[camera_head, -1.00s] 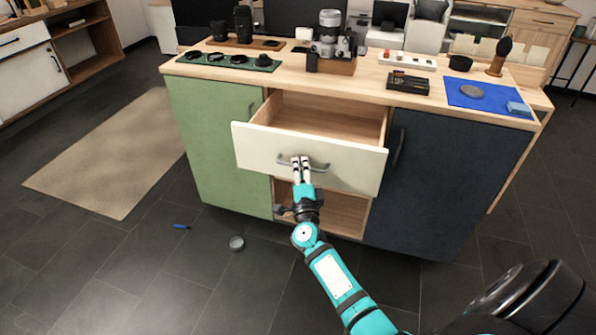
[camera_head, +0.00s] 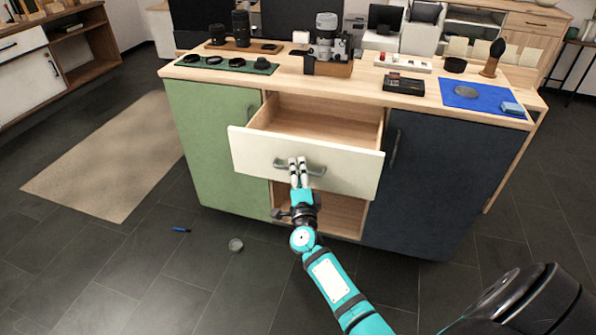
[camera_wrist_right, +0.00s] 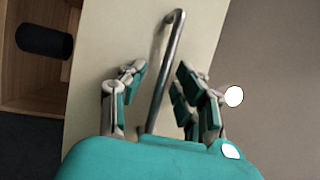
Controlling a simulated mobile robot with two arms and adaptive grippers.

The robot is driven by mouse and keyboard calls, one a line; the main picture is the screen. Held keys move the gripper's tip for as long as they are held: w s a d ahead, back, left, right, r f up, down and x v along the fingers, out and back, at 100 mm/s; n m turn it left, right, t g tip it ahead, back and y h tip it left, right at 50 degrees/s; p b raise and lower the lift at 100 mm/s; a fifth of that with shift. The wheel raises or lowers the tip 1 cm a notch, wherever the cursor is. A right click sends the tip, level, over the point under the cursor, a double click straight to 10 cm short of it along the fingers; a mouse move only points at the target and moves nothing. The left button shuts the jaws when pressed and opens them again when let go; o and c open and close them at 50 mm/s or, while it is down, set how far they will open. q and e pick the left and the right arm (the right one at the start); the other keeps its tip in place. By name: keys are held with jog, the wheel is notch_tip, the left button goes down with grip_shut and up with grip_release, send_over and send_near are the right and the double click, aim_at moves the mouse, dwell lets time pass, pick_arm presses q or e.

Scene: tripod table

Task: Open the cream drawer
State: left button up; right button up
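The cream drawer (camera_head: 250,150) stands well out of the cabinet, its wooden inside in view and looking empty. Its grey bar handle (camera_head: 316,171) is on the front. My right gripper (camera_head: 298,165) is at the handle. In the right wrist view, the handle (camera_wrist_right: 166,70) runs between the two sides of my right gripper (camera_wrist_right: 162,85). The fingers are spread, with visible gaps on both sides of the bar. The cream front (camera_wrist_right: 110,45) lies behind them. My left gripper is not in view.
A green door (camera_head: 215,150) is left of the drawer, a dark blue door (camera_head: 440,180) right. Camera gear stands on the wooden top (camera_head: 385,85). A black cylinder (camera_wrist_right: 45,42) shows in a wooden compartment. A jar lid (camera_head: 236,245) and blue item (camera_head: 180,230) lie on the floor.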

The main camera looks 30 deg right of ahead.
jog(key=shift+s+a, duration=0.1)
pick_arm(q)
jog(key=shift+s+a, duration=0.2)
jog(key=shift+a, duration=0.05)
pick_arm(e)
jog(key=v, duration=1.1)
jog(key=shift+s+a, duration=0.15)
jog(key=shift+s, duration=0.2)
jog(key=shift+f, duration=0.15)
